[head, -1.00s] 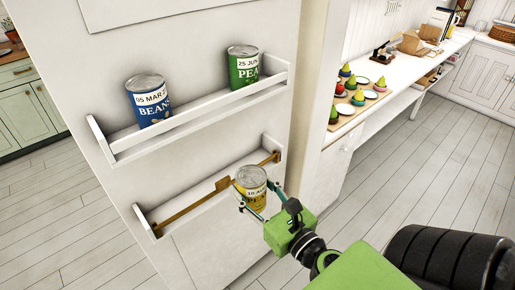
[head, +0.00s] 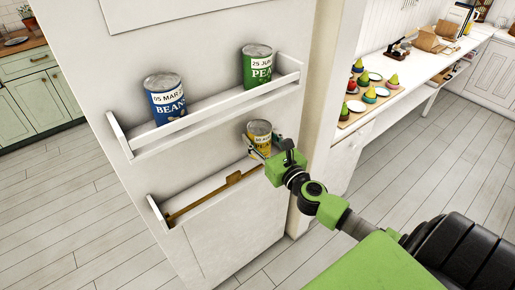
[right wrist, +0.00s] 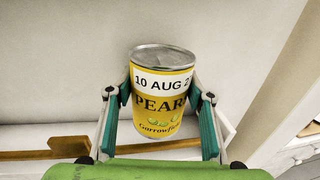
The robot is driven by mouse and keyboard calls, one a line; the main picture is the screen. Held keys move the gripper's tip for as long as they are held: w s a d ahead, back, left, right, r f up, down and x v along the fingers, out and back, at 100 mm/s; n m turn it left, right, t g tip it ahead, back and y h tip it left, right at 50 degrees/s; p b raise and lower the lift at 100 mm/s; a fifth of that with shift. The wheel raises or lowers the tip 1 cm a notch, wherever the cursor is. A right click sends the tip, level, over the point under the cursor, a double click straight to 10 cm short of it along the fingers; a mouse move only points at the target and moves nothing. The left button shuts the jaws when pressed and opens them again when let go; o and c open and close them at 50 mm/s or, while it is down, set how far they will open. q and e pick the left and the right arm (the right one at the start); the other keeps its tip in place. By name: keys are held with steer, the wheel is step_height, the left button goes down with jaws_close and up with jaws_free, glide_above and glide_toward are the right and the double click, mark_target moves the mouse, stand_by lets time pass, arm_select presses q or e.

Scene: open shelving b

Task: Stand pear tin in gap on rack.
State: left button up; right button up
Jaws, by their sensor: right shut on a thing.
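The yellow pear tin (head: 260,137) is upright in my right gripper (head: 265,150), at the right end of the lower rack (head: 190,200). In the right wrist view the tin (right wrist: 160,100) fills the space between the teal fingers, one on each side, its label facing the camera. The brown rail (right wrist: 30,155) runs by the tin's base. I cannot tell whether the base touches the rack floor. A brown divider (head: 233,178) sits on the rail left of the tin. My left gripper is not in view.
The upper rack (head: 200,118) holds a blue bean tin (head: 166,101) at left and a green pea tin (head: 257,68) at right, with space between them. A counter (head: 400,75) with small coloured items stands at right. The lower rack's left part is clear.

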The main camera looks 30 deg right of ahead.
mark_target(257, 147)
steer(key=shift+w+d+f+b, duration=0.25)
steer(key=shift+w+f+b, duration=0.05)
steer(key=shift+w+f, duration=0.7)
steer(key=shift+w+f+b, duration=0.15)
steer(key=shift+f+b, duration=0.85)
steer(key=shift+f, duration=0.75)
steer(key=shift+f, duration=0.15)
steer(key=o, duration=1.6)
steer(key=shift+o, duration=0.2)
